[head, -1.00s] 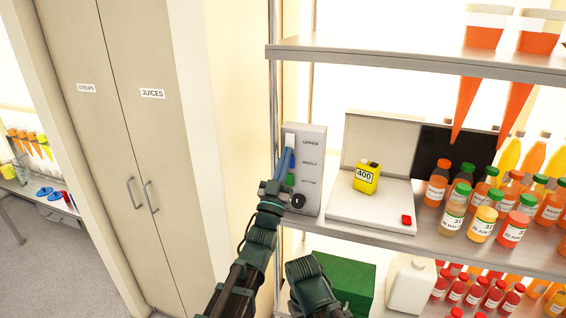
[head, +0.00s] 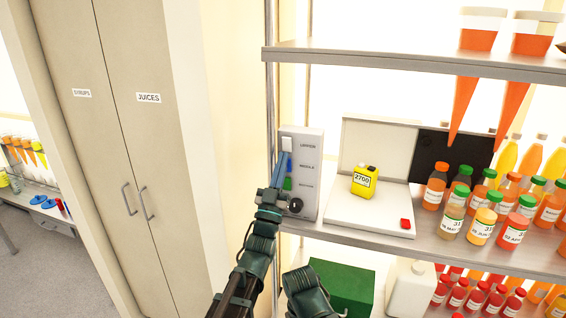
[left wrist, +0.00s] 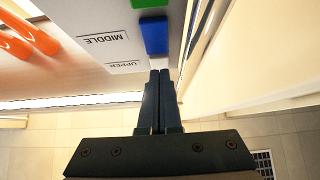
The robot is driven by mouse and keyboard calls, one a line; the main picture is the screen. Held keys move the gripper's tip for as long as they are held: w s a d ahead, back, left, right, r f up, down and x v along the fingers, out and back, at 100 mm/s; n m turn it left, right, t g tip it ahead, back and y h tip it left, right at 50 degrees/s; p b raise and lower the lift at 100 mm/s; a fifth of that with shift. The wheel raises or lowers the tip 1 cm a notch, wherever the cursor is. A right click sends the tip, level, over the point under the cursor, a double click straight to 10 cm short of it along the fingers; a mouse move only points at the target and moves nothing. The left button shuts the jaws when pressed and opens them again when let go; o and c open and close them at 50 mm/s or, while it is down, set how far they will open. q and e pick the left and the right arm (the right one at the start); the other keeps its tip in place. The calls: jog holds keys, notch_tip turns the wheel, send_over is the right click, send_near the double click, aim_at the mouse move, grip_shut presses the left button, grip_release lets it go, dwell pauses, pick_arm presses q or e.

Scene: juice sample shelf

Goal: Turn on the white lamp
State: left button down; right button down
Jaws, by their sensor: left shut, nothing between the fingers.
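A light grey switch panel (head: 310,165) stands on the shelf's left end, labelled upper, middle and bottom. Its white switch (head: 288,143) is at the top, with a green one (head: 288,183) at the bottom. The blue switch shows in the left wrist view (left wrist: 153,37) and is largely behind my fingers in the head view. My left gripper (head: 284,155) is shut and empty, its tips just below the white switch. In the left wrist view the tips (left wrist: 160,72) are close to the panel by the upper label; contact cannot be told. No lamp is clearly identifiable.
A black knob (head: 296,205) is low on the panel. A metal post (head: 270,90) rises close to the left gripper.

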pick_arm(q)
jog(key=b+v, duration=0.8)
jog(key=v, duration=0.4)
jog(key=shift+f, duration=0.2)
jog(key=shift+w, duration=0.1)
jog(key=w+d+f+g+y, duration=0.1)
jog(key=w+f+g+y, duration=0.1)
jog(key=f+g, duration=0.65)
jog(key=w+d+f+g+y, duration=0.1)
jog(key=f+g+y, duration=0.2)
jog(key=f, duration=1.1)
jog(key=s+a+f+g+y, duration=0.2)
jog(key=s+f+g, duration=0.5)
jog(key=f, duration=0.3)
jog(key=s+a+f+g+y, duration=0.1)
jog(key=s+f+g, duration=0.1)
jog(key=s, duration=0.5)
jog(key=s+a+f+g+y, duration=0.1)
jog(key=s+a+f+g, duration=0.1)
jog(key=s+g, duration=0.3)
jog(key=shift+s+a, duration=0.2)
jog(key=shift+s, duration=1)
